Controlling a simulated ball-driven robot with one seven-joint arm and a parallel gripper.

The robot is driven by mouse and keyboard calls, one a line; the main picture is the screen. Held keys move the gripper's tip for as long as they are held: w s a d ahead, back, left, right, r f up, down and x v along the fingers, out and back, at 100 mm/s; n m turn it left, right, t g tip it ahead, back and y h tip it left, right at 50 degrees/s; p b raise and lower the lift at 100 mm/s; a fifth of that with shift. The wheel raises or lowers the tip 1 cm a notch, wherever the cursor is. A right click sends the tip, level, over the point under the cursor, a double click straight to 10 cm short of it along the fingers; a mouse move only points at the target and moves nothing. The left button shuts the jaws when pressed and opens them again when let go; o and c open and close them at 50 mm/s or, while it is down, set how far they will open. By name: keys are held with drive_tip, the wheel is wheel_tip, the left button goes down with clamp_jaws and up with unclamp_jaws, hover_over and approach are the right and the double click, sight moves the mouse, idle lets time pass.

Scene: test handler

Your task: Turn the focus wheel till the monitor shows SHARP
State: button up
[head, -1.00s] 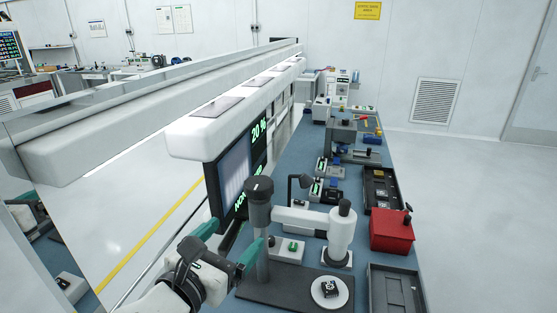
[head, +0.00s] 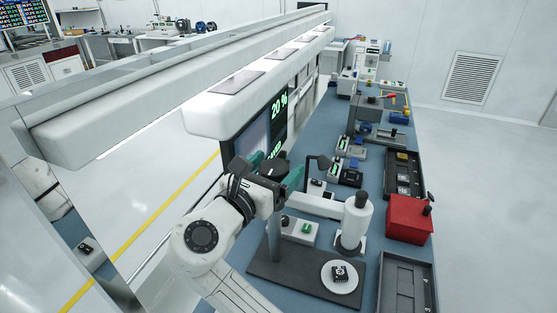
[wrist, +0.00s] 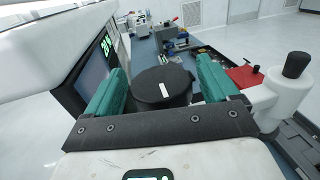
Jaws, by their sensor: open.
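The focus wheel is a black round knob (wrist: 160,88) with a white mark on top, at the head of a grey post. In the head view it shows partly (head: 272,167), behind my gripper (head: 276,170). In the wrist view my gripper (wrist: 162,78) is open, with one teal finger on each side of the wheel. A gap shows on both sides, so the fingers appear not to touch it. The monitor (head: 253,138) hangs behind the wheel and reads 20 % in green. Its lower text is partly hidden by my gripper.
A white microscope-like arm and column (head: 355,222) stand right of the post on a dark base, near a round white stage (head: 341,277) holding a small dark part. A red box (head: 408,219) and dark trays lie further right. A long white overhead housing (head: 215,112) runs above the monitor.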

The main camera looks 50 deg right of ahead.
drive_tip(key=shift+w+d, duration=0.1)
drive_tip(key=shift+d, duration=0.7)
drive_tip(key=shift+c, duration=0.2)
drive_tip(key=c, duration=0.9)
